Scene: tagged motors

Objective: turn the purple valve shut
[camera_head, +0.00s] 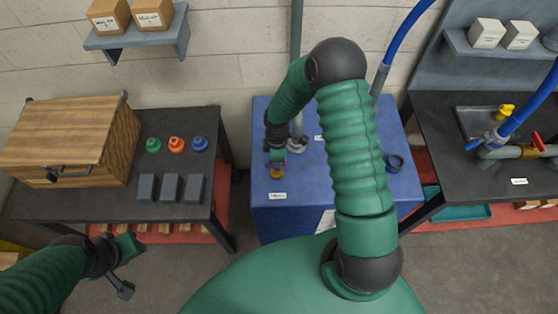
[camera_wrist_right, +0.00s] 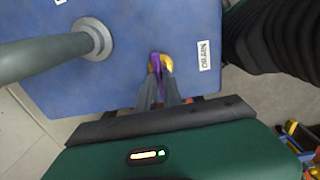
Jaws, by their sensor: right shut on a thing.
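The purple valve (camera_wrist_right: 155,66) sits near the edge of the blue cabinet top, on a brass-coloured fitting (camera_wrist_right: 167,64). My right gripper (camera_wrist_right: 160,80) is shut on the purple valve, with a finger on each side of it. In the head view the right gripper (camera_head: 277,165) reaches down to the left part of the blue cabinet (camera_head: 345,180), and the valve is mostly hidden under it. A white label (camera_wrist_right: 204,55) lies beside the valve.
A grey pipe (camera_wrist_right: 40,58) rises from a flange (camera_wrist_right: 96,38) close to the valve. A dark ring (camera_head: 394,163) lies on the cabinet's right side. The left table (camera_head: 135,206) holds a wooden chest (camera_head: 65,135); a right bench (camera_head: 450,160) carries pipes and a red valve (camera_head: 538,141).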

